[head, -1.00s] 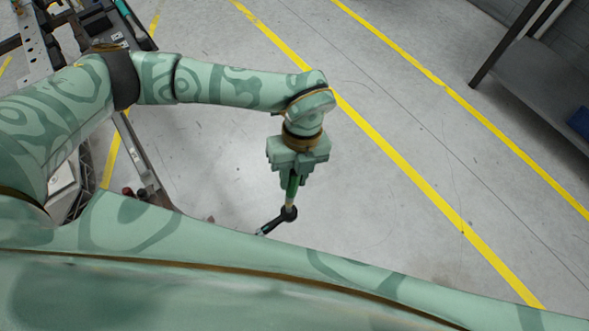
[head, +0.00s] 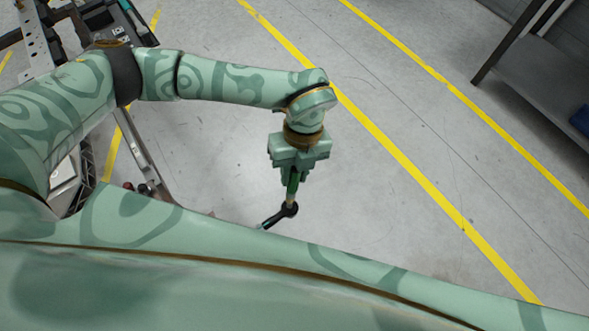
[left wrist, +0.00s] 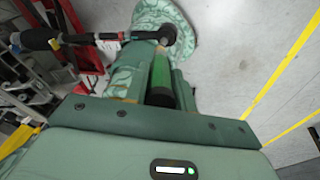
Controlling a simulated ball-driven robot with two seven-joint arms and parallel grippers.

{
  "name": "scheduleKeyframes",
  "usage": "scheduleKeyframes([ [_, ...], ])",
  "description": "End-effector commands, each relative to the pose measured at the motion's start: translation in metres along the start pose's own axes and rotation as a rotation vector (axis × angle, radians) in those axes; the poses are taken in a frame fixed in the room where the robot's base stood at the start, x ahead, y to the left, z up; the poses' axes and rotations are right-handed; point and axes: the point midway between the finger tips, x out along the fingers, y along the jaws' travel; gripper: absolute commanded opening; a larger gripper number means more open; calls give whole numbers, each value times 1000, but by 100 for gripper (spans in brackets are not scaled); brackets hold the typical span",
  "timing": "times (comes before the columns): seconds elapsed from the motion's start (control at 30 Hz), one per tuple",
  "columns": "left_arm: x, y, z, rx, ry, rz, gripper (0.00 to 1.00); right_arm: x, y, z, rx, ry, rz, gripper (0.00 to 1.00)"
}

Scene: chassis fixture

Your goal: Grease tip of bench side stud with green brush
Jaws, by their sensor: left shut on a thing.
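My left gripper (head: 291,176) is shut on the green handle of the brush (head: 292,186), which points down in the head view. The green handle also shows between the jaws in the left wrist view (left wrist: 160,76). Just past it is a black round-headed tool (head: 290,209) with a shaft leading off to the lower left. The brush's bristles are not clear. I cannot make out the bench side stud. My right gripper is not in view.
A metal frame (head: 40,52) with dark parts stands at the upper left of the head view. A grey shelf (head: 535,75) is at the upper right. Red equipment (left wrist: 83,52) stands at the left in the left wrist view. Grey floor with yellow lines is open around the gripper.

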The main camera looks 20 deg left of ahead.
Motion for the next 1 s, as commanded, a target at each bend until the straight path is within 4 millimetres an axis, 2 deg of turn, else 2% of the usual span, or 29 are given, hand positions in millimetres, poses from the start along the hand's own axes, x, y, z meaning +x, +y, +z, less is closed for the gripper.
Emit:
scheduleKeyframes([
  [1.0, 7, -1, 2, -1, 1, 1, 0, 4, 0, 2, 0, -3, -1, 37],
])
